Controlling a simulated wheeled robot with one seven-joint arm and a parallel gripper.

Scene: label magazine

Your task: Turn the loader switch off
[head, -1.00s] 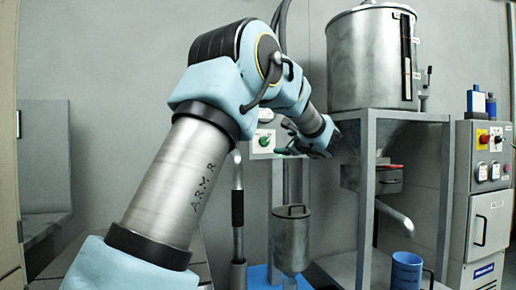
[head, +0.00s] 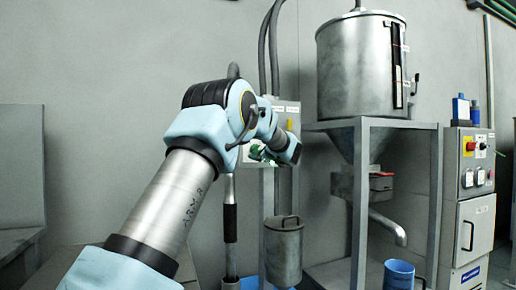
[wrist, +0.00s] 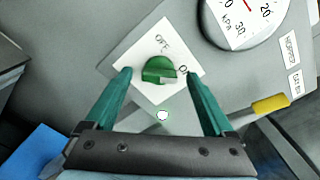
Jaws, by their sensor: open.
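The loader switch is a green round knob (wrist: 158,70) on a white plate (wrist: 150,48) in the wrist view. OFF is printed above it, and a partly hidden label starting with O is at its right. The knob's ridge lies roughly across the picture, towards that right label. My gripper (wrist: 160,73) is open, one teal finger on each side of the knob; I cannot tell whether they touch it. In the head view my gripper (head: 257,154) is in front of the grey control box (head: 287,112), and the knob cannot be made out clearly there.
A pressure gauge (wrist: 243,14) and a yellow handle (wrist: 270,104) are right of the switch. In the head view, a metal hopper (head: 358,65) on a frame stands at right, with a blue cup (head: 399,274) below and a cabinet (head: 468,215) beyond. A lidded canister (head: 283,253) hangs below the box.

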